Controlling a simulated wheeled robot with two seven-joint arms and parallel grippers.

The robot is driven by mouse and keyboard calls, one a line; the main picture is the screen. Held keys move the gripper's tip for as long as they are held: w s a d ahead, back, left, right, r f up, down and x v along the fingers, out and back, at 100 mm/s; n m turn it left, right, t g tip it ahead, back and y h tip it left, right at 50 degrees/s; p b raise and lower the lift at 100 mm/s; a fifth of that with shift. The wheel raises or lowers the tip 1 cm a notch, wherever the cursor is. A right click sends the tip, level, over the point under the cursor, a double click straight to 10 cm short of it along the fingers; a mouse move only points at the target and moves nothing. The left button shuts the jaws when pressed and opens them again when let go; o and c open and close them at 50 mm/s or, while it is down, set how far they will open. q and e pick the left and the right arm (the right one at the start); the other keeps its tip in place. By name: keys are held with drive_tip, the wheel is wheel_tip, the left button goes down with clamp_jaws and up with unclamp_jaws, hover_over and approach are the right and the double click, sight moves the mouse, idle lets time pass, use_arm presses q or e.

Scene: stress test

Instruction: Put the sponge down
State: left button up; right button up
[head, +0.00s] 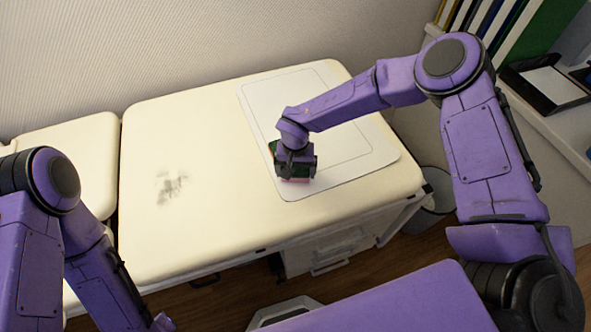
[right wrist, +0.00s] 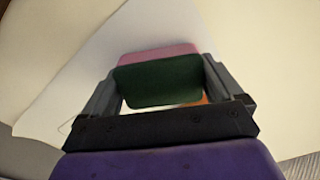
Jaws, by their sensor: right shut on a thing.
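The sponge (head: 294,180) shows as a small pink edge under my right gripper (head: 294,168) in the head view. In the right wrist view the sponge (right wrist: 158,82) has a dark green face and a pink part, and sits between the two fingers. My right gripper (right wrist: 160,88) is shut on it. The sponge is over the left front part of a pale mat (head: 350,178) on the cream table; I cannot tell whether it touches the mat. My left arm comes in at the lower left, but its gripper is out of the picture.
The cream table (head: 210,130) is clear left of the mat except for a grey smudge (head: 172,187). A bin (head: 432,198) stands on the floor at right. A shelf at upper right holds binders (head: 520,35) and a black tray (head: 545,85).

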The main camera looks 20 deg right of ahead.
sight(296, 170)
drive_tip(key=shift+f, duration=0.55)
drive_tip(key=shift+f, duration=0.1)
drive_tip(key=o, duration=0.7)
drive_tip(key=shift+c, duration=0.2)
wheel_tip(296, 170, up, 12)
drive_tip(key=shift+r+b, duration=0.2)
drive_tip(key=shift+b, duration=0.15)
drive_tip(key=shift+f, duration=0.1)
